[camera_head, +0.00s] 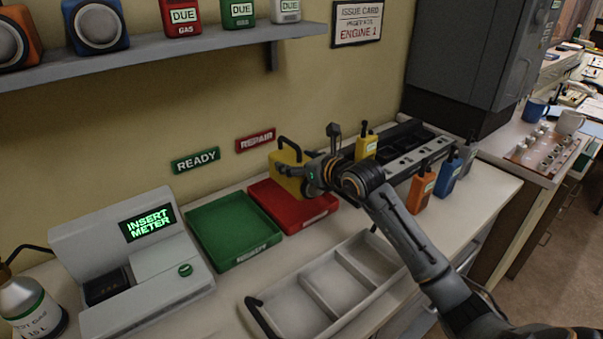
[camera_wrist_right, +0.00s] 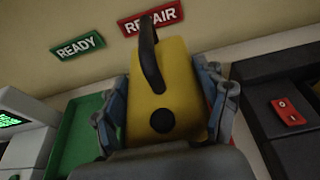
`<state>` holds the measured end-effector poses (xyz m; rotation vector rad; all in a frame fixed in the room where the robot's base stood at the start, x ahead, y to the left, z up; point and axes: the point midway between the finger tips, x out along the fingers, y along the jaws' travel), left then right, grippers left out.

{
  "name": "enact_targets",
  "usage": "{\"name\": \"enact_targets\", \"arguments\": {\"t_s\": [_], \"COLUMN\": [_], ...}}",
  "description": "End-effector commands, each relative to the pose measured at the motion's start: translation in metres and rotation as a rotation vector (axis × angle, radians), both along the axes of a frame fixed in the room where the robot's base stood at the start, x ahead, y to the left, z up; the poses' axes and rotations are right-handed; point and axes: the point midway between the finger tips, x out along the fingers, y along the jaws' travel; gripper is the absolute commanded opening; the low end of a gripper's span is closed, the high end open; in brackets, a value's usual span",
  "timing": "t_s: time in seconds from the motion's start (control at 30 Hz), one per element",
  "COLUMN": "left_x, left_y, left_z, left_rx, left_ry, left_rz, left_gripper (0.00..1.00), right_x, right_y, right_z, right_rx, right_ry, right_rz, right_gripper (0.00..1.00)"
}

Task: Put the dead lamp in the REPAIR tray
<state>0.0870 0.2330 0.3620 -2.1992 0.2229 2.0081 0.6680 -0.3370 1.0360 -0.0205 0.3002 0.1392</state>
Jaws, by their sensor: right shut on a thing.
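A yellow lamp (camera_head: 287,169) with a dark handle is held by my right gripper (camera_head: 314,176), over the back right part of the red REPAIR tray (camera_head: 266,191). In the right wrist view the yellow lamp (camera_wrist_right: 172,85) sits between the two blue-grey fingers of the right gripper (camera_wrist_right: 165,110), which touch its sides. The red tray is mostly hidden behind the lamp in that view. From these views I cannot tell whether the lamp's base touches the tray. My left gripper is not in view.
The green READY tray (camera_head: 232,228) is just left of the red tray. A grey compartment tray (camera_head: 290,308) lies in front. A meter station (camera_head: 130,265) stands at left. A black charger rack (camera_head: 415,145) and several radios, including an orange one (camera_head: 420,192), stand at right.

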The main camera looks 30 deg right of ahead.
Motion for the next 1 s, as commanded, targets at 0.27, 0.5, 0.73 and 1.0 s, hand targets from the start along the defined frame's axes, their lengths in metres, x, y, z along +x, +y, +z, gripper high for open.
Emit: {"name": "enact_targets", "arguments": {"t_s": [0.27,0.5,0.73,1.0], "left_x": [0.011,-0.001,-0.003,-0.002], "left_y": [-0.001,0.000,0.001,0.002], "left_z": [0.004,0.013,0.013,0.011], "left_rx": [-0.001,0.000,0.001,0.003], "left_ry": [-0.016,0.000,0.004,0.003], "left_rz": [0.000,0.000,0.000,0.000], "left_gripper": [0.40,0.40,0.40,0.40], "right_x": [0.009,0.012,0.012,0.011], "right_y": [-0.016,-0.021,-0.020,-0.020], "right_z": [-0.018,-0.048,-0.054,-0.058], "right_rx": [0.001,0.001,0.000,0.001], "right_ry": [-0.007,-0.007,-0.011,-0.004], "right_rz": [-0.001,-0.001,-0.001,0.000], "right_gripper": [0.16,0.16,0.16,0.89]}}
